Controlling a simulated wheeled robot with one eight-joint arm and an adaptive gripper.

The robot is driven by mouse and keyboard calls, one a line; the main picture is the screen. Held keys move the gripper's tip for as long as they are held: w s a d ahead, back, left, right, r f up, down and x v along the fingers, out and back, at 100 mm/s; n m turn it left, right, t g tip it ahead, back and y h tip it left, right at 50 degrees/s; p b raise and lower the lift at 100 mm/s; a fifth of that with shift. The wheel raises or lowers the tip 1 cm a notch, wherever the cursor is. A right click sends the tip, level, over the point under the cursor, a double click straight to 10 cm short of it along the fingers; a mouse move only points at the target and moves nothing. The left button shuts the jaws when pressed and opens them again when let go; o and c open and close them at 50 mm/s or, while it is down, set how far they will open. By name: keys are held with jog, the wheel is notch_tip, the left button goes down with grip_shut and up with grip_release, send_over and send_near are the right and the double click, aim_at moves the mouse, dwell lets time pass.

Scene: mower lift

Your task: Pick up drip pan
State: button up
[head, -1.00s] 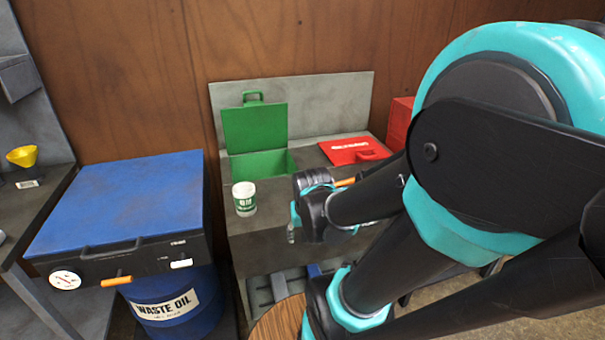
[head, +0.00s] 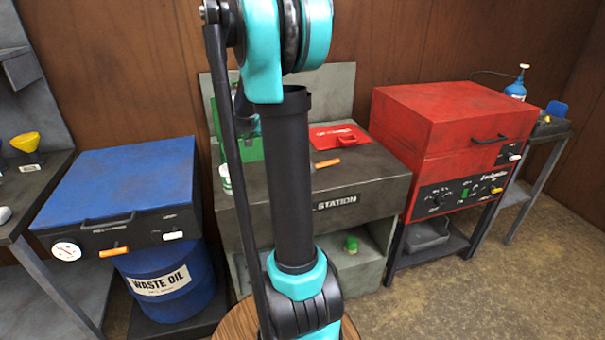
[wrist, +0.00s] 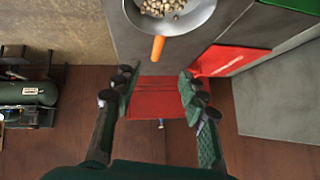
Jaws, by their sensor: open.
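A grey tray-like pan (head: 428,234) sits on the low shelf under the red cabinet in the head view. A round metal pan (wrist: 203,16) with small pale pieces in it and an orange handle (wrist: 158,48) shows at the top of the wrist view. Its orange handle also shows on the station counter in the head view (head: 327,163). I cannot tell for sure which one is the drip pan. My gripper (wrist: 158,78) is open and empty in the wrist view, with the round pan beyond its fingertips. My arm hides the gripper in the head view.
The red cabinet (head: 450,135) stands right of the grey station (head: 370,190), which has a red lid (head: 338,137). A blue cabinet (head: 120,185) and waste oil drum (head: 170,285) stand left. A green-capped container (head: 351,245) is on the station's lower shelf. Floor at right is clear.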

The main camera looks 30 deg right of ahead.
jog(key=x, duration=1)
jog(key=shift+d+f, duration=0.2)
jog(key=shift+f, duration=0.05)
jog(key=shift+x, duration=3)
jog(key=shift+a, duration=0.15)
grip_shut()
